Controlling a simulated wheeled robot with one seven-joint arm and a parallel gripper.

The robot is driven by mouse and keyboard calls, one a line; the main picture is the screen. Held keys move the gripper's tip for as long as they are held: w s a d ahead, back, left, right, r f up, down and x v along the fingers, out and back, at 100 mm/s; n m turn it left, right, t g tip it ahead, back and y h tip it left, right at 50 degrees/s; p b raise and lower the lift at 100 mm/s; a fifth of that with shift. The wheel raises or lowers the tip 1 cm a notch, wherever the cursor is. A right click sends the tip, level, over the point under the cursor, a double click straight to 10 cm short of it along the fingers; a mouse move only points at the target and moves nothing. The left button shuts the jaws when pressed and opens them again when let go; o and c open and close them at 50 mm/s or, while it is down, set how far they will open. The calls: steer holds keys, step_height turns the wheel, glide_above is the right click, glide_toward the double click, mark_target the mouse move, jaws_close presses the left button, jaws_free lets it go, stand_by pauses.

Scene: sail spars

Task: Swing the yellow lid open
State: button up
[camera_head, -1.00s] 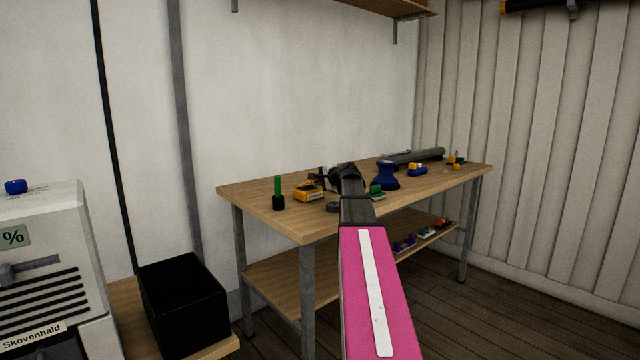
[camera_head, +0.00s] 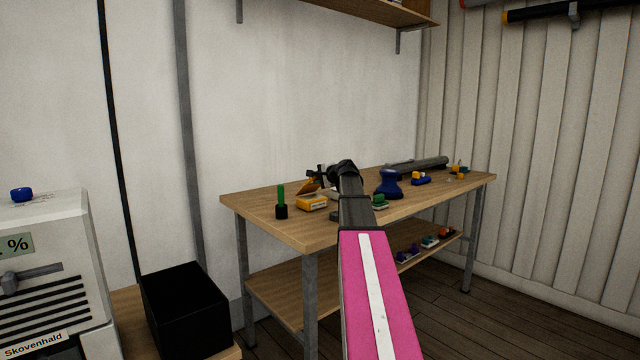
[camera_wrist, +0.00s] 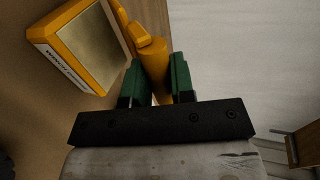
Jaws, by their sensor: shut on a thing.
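The yellow box (camera_head: 312,203) sits on the workbench near its front left part. Its yellow lid (camera_head: 309,186) stands tilted up above it. In the wrist view the box (camera_wrist: 52,32) is at the upper left, with its hollow inside uncovered and dark lettering on one side. My gripper (camera_head: 321,174) is just above and right of the box, partly hidden by my arm. In the wrist view its green fingers (camera_wrist: 157,66) are shut on the lid's yellow knob (camera_wrist: 151,52). The lid's plate is seen nearly edge-on there, so its exact angle is unclear.
On the workbench (camera_head: 265,225), a green-handled black item (camera_head: 281,204) stands left of the box. A blue item (camera_head: 389,184), smaller pieces and a dark tube (camera_head: 415,163) are to the right. A black bin (camera_head: 185,310) is at lower left. The front left corner is clear.

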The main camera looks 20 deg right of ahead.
steer(key=shift+r, duration=0.1)
steer(key=shift+w+a+r, duration=0.2)
steer(key=shift+w+r, duration=0.25)
steer(key=shift+w, duration=0.15)
steer(key=shift+w+a+r, duration=0.2)
steer(key=shift+w+r, duration=0.2)
steer(key=shift+w, duration=0.2)
steer(key=shift+w+a+r, duration=0.25)
steer(key=shift+w, duration=0.4)
steer(key=shift+w+a+r, duration=0.2)
steer(key=shift+w+r, duration=0.05)
steer(key=shift+w, duration=0.4)
steer(key=o, duration=0.9)
steer(key=shift+o, duration=0.3)
steer(key=shift+s+f, duration=0.1)
steer(key=shift+s, duration=0.05)
